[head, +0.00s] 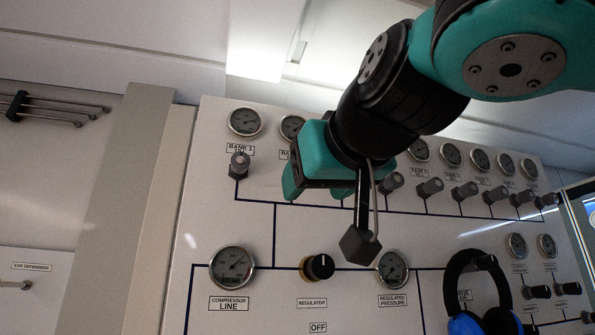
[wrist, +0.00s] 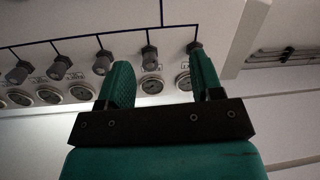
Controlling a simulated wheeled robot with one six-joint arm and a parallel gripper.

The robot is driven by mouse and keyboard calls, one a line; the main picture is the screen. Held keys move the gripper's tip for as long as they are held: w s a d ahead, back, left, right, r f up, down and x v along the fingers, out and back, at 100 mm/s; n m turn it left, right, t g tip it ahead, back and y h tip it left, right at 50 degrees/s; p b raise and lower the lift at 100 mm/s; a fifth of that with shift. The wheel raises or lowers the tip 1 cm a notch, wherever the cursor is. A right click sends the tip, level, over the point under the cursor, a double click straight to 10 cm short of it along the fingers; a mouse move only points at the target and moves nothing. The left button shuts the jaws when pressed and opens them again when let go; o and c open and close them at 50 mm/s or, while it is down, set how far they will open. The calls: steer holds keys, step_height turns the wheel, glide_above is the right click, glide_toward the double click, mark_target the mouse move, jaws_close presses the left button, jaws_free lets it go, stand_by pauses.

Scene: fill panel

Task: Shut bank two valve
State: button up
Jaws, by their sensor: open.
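My gripper (head: 315,188) is open and empty in front of the panel's upper row of valves. In the wrist view, where the panel appears upside down, its two teal fingers (wrist: 161,68) stand apart. The bank two valve (wrist: 150,52), a grey knob second from the row's end, shows in the gap between them, beyond the tips. I see no contact. In the head view my gripper hides this valve and part of its label. The bank two gauge (head: 292,127) shows partly beside my gripper. The valve's open or shut setting cannot be told.
The bank 1 valve (head: 240,165) is just left of my gripper; in the wrist view it (wrist: 195,47) is by the right finger. Several more valves run right. Below are the regulator knob (head: 318,267), compressor line gauge (head: 232,267) and blue-black ear defenders (head: 478,295).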

step_height(320, 180, up, 9)
steer(key=s+d+m+t+h+p, duration=0.1)
steer(key=s+d+m+t+p, duration=0.1)
steer(key=p+x, duration=0.2)
steer(key=x, duration=0.3)
steer(key=p+x, duration=0.2)
steer(key=x, duration=0.3)
steer(key=p+x, duration=0.3)
steer(key=x, duration=0.2)
steer(key=shift+w+f, duration=0.35)
steer(key=shift+w, duration=0.05)
steer(key=shift+w+a+f, duration=0.15)
steer(key=shift+w+a, duration=0.05)
steer(key=shift+w, duration=0.25)
steer(key=c, duration=0.9)
